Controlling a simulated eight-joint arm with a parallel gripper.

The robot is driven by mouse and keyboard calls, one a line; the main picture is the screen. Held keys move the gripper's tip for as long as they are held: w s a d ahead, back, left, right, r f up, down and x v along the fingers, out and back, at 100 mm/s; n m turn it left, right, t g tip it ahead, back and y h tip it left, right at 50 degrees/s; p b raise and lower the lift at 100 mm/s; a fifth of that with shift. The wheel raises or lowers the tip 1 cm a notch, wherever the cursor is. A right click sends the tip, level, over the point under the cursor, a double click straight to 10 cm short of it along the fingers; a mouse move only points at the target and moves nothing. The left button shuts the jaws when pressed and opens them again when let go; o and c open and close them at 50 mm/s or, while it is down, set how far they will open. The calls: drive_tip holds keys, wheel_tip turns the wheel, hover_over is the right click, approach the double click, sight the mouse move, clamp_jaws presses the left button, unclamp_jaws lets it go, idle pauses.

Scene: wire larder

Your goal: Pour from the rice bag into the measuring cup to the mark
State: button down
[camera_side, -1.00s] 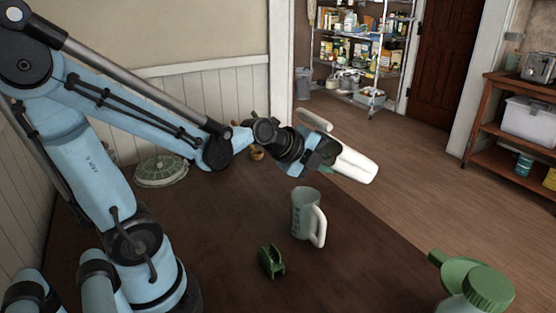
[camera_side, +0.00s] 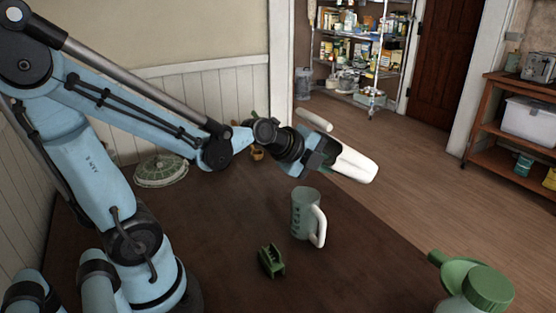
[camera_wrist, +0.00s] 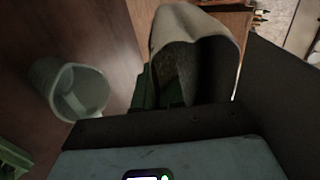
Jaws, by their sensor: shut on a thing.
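The white rice bag (camera_side: 354,165) is held by my gripper (camera_side: 327,153), tilted with its far end slanting down to the right, above and to the right of the measuring cup. In the wrist view the bag (camera_wrist: 197,35) shows an open mouth with a dark, grainy inside. The measuring cup (camera_side: 305,216), pale green with a white handle, stands upright on the table. It shows left of the bag in the wrist view (camera_wrist: 72,92), apart from it. I see no stream of rice. The cup's fill level and mark cannot be read.
A green clip-like object (camera_side: 271,261) lies on the table in front of the cup. A green-capped container (camera_side: 487,288) stands at lower right. A domed green-and-white dish (camera_side: 161,171) sits at back left. A pale rod (camera_side: 315,120) shows behind the gripper.

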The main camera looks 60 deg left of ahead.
idle(0.5)
drive_tip(key=shift+f+t, duration=0.2)
drive_tip(key=shift+t, duration=0.1)
drive_tip(key=shift+f, duration=0.1)
idle(1.8)
drive_tip(key=shift+f+t, duration=0.15)
drive_tip(key=shift+t, duration=0.25)
drive_tip(key=shift+s+f+t, duration=0.1)
drive_tip(key=shift+f+t, duration=0.2)
drive_tip(key=shift+t, duration=0.1)
idle(4.5)
